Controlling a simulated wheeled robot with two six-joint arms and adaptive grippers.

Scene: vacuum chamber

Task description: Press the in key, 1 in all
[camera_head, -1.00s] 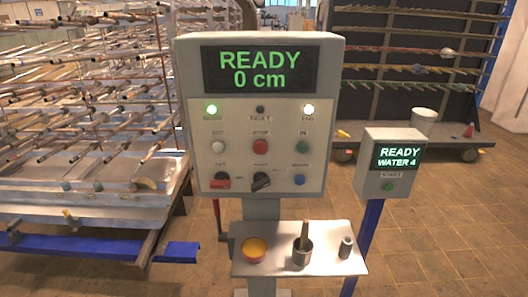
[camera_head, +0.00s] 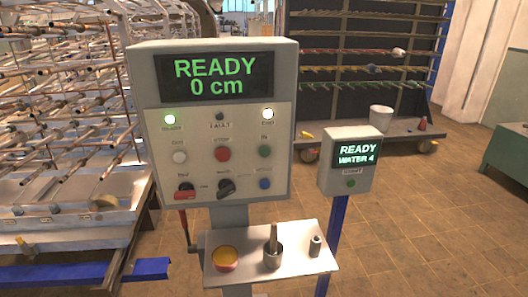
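The grey control box (camera_head: 217,120) stands on a post near the middle of the head view. Its screen (camera_head: 212,78) reads "READY 0 cm" in green. The green in key (camera_head: 265,152) is at the right of the button row, with a red button (camera_head: 222,154) in the middle and a white one (camera_head: 180,157) at the left. Lamps at the upper left (camera_head: 170,120) and upper right (camera_head: 268,114) of the panel are lit; the middle fault lamp is dark. Neither of my grippers shows in this view.
A smaller box (camera_head: 350,160) reading "READY WATER 4" stands to the right. Racks fill the left; tiled floor (camera_head: 430,230) is open at the right.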

